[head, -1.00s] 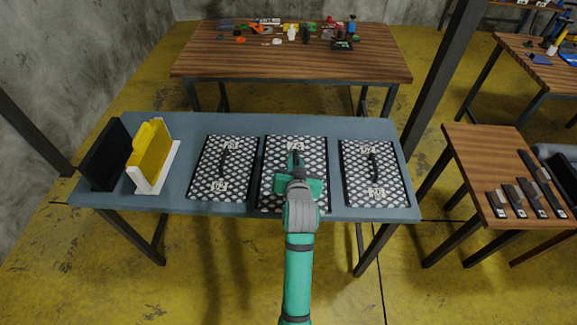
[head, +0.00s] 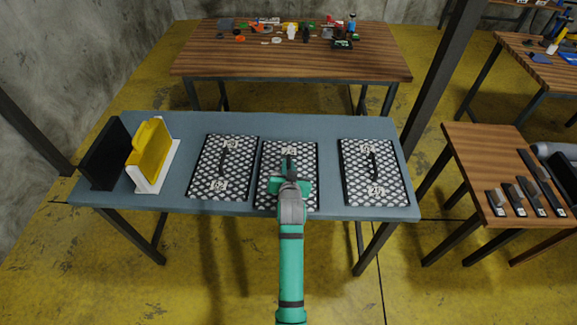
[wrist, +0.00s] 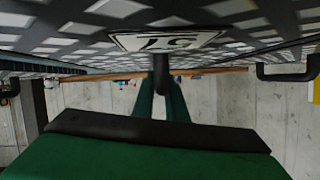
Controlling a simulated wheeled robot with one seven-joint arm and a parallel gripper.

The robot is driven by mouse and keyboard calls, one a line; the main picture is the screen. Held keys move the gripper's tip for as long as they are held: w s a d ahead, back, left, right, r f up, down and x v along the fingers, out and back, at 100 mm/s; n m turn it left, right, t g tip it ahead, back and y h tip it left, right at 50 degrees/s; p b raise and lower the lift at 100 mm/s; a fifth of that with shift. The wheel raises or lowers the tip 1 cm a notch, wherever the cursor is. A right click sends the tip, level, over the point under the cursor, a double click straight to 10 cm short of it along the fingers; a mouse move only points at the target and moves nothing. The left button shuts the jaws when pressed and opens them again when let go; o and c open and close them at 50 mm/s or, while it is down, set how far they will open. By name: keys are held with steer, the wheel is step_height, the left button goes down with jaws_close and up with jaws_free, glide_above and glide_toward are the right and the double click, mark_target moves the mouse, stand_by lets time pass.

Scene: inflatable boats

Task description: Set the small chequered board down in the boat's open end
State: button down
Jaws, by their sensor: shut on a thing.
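Three black-and-white chequered boards with black handles and white labels lie in view over the blue-grey table: left (head: 210,180), middle (head: 271,160) and right (head: 358,190). My gripper (head: 289,172) is over the middle board, shut on its handle. The wrist view shows the green fingers (wrist: 161,100) closed at a dark handle (wrist: 161,72), with the chequered face (wrist: 70,30) and a label filling the top. The middle board's left edge is very close to the left board. Whether it touches the table is unclear. I cannot make out a boat.
A yellow piece (head: 150,150) stands in a white holder (head: 158,178), beside a black upright panel (head: 105,155) at the table's (head: 330,125) left end. Bare table separates the middle and right boards. A wooden table (head: 290,65) with small items stands behind; another (head: 480,165) is at right.

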steer(key=c, duration=2.1)
jaws_free()
steer(key=shift+f, duration=0.1)
steer(key=o, duration=0.3)
steer(key=shift+w, duration=0.1)
steer(key=shift+o, duration=0.2)
steer(key=shift+a, duration=0.1)
